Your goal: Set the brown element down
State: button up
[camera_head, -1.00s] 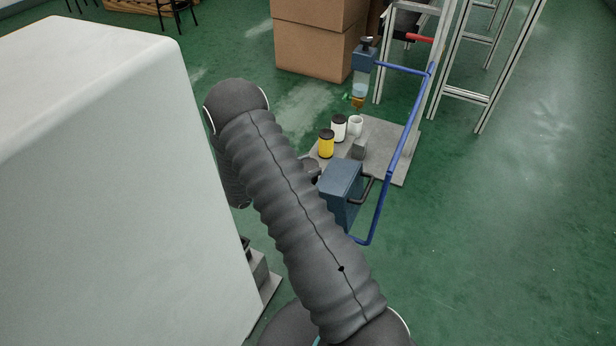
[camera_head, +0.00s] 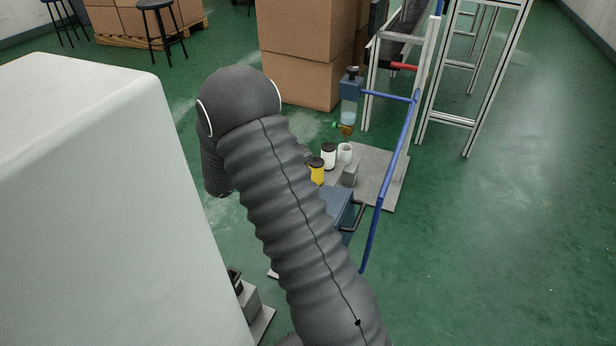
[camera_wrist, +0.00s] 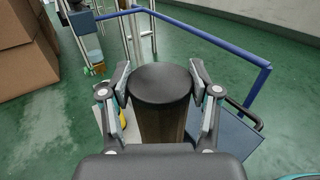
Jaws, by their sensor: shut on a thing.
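The brown element is a dark brown cylinder (camera_wrist: 160,112) with a flat round top. It fills the middle of the wrist view, upright in that picture. My gripper (camera_wrist: 160,78) is shut on it, with one finger on each side. The underside of the cylinder is hidden, so I cannot tell what is below it. In the head view my arm hides the gripper and the cylinder.
A grey platform (camera_head: 379,190) with a blue rail (camera_head: 386,180) carries a yellow can (camera_head: 317,175), a black-topped white can (camera_head: 328,157) and a white cup (camera_head: 345,152). A blue box (camera_head: 341,207) stands nearer. Cardboard boxes (camera_head: 305,80) stand behind. Green floor is clear at right.

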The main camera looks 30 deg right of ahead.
jog(key=w+d+f+b, duration=0.4)
jog(key=w+f, duration=0.1)
jog(key=f, duration=0.2)
jog(key=w+d+f+b, duration=0.4)
jog(key=w+f, duration=0.1)
jog(key=f, duration=0.2)
notch_tip(320, 180, down, 10)
jog(key=b, duration=0.1)
jog(key=shift+w+b, duration=0.25)
jog(key=shift+b, duration=0.05)
jog(key=shift+a+r, duration=0.1)
jog(key=o, duration=1.6)
